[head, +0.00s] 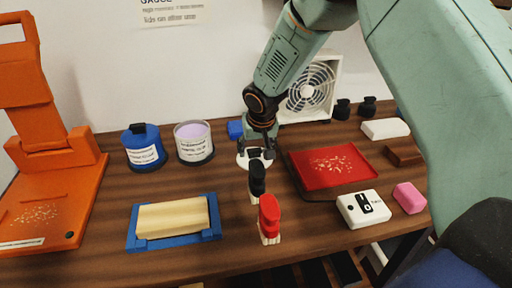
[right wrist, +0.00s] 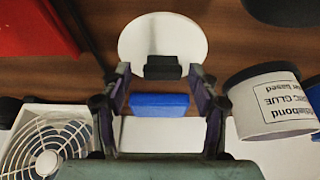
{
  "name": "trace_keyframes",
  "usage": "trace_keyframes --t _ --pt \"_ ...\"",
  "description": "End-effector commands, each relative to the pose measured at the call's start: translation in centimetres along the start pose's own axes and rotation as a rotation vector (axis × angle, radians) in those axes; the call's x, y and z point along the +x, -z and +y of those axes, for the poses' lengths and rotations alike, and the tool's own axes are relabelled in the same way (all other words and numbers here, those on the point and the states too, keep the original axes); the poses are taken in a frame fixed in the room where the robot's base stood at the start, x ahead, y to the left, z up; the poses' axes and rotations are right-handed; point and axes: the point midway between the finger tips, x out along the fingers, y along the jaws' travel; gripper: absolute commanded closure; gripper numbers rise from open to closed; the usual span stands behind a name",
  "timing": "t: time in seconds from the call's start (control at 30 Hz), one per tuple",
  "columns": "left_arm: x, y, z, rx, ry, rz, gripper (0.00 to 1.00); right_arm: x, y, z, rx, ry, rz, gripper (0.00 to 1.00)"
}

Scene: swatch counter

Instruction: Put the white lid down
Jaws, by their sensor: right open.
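The white lid (head: 242,161) lies flat on the wooden counter under my right gripper (head: 258,148), partly hidden by it in the head view. In the right wrist view it is a round white disc (right wrist: 150,32) with a black knob (right wrist: 162,67). My right gripper (right wrist: 161,82) is open, with a finger on each side of the knob and gaps between. An uncovered jar of lilac contents (head: 194,130) stands left of the lid; its labelled side also shows in the right wrist view (right wrist: 270,100). My left gripper is out of view.
A blue block (head: 235,130) is behind the lid. Black (head: 257,178) and red (head: 269,212) handled items stand in front. A red tray (head: 310,178) lies right, a fan (head: 310,92) behind. A blue jar (head: 143,147) and orange stand (head: 45,125) are left.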

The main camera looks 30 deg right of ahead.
Motion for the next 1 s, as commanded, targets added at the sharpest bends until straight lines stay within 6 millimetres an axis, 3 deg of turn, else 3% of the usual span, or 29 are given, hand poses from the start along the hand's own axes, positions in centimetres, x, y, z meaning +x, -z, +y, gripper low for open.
trace_keyframes --t 0.33,0.7,1.0 --pt "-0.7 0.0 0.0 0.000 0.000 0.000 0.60 -0.9 0.3 0.0 0.000 0.001 0.002 0.39" --pt "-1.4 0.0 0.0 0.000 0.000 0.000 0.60 -8.5 0.3 0.0 0.001 0.001 0.003 0.39" --pt "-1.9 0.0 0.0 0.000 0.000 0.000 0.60 -12.1 0.2 0.0 0.001 0.000 0.000 0.39"
